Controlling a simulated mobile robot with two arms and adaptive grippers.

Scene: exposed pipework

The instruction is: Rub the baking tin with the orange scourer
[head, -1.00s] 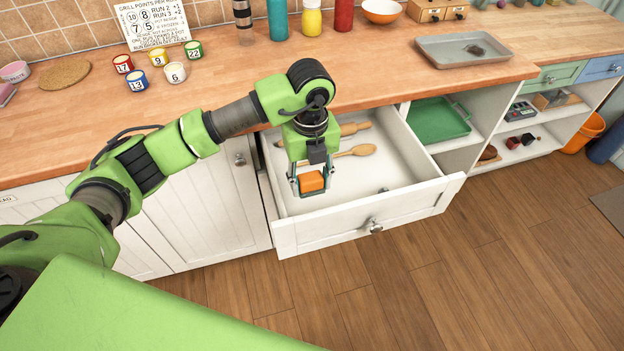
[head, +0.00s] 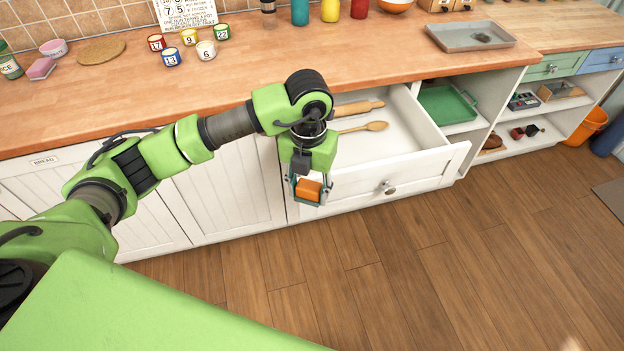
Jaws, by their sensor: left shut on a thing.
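The orange scourer (head: 308,189) is an orange block held between the fingers of my left gripper (head: 310,197), which is shut on it. The gripper points down and hangs in front of the left end of the open drawer's front panel. The baking tin (head: 452,42) is a shallow grey tray with a dark patch inside, lying on the wooden counter at the upper right, well away from the gripper. My right gripper is out of view.
The open white drawer (head: 410,140) holds a rolling pin (head: 358,108) and a wooden spoon (head: 366,127). A green tray (head: 448,104) sits on the shelf beside it. Several numbered pots (head: 206,50) stand on the counter. Counter left of the tin and floor in front look clear.

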